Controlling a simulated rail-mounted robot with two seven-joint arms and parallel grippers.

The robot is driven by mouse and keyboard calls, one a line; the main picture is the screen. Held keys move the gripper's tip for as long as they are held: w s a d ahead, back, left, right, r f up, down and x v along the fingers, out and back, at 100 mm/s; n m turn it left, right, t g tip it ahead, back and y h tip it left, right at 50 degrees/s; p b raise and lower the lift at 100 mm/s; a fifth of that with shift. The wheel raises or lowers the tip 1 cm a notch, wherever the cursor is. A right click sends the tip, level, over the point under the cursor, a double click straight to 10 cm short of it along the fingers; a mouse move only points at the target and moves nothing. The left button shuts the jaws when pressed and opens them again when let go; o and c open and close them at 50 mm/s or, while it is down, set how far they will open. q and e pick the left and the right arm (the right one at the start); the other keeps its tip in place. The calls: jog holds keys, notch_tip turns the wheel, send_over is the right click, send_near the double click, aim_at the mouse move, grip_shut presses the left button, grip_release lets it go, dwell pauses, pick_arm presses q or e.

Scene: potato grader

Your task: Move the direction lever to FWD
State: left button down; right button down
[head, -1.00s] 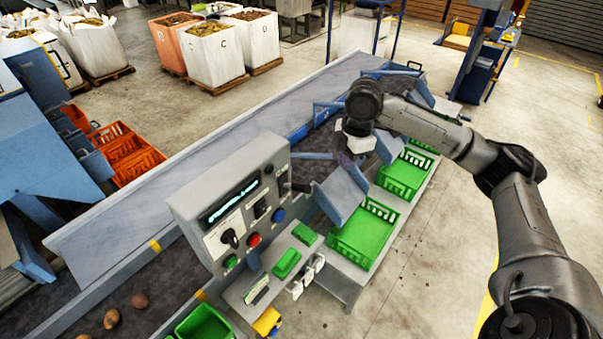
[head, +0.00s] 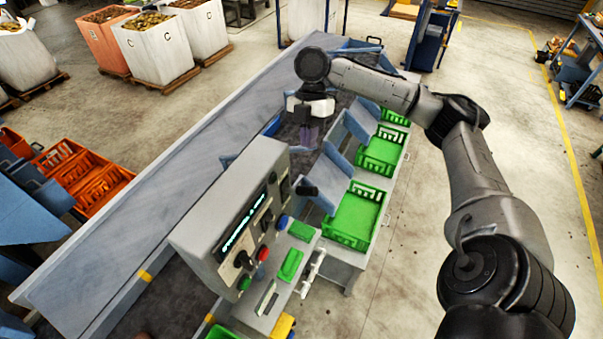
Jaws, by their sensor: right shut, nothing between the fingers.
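The grey control box (head: 228,205) stands beside the conveyor. Its sloped front carries a lit display (head: 248,222), a black rotary knob (head: 243,259), and red, green and blue buttons. A black-handled lever (head: 307,190) sticks out at the box's right end; I take it as the direction lever. Its FWD marking is too small to read. My right gripper (head: 308,138) is shut and empty, pointing down above the conveyor just behind and right of the box, apart from the lever. My left gripper is not in view.
Green crates (head: 357,216) stand along the right side below blue chutes (head: 318,182). A shelf with a green block (head: 291,264) lies in front of the box. Orange crates (head: 97,184) are at the left. The concrete floor at right is open.

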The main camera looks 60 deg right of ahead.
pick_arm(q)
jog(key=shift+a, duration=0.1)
pick_arm(e)
jog(key=shift+s, duration=0.1)
jog(key=p, duration=0.1)
send_over(305, 188)
jog(key=d, duration=0.2)
notch_tip(305, 188, down, 7)
jog(key=shift+f, duration=0.1)
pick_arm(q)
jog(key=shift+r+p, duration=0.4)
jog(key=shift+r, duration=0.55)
pick_arm(e)
jog(key=shift+x, duration=1.05)
jog(key=shift+w, duration=0.2)
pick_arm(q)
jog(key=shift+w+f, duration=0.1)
pick_arm(e)
jog(key=shift+w+a+f, duration=0.1)
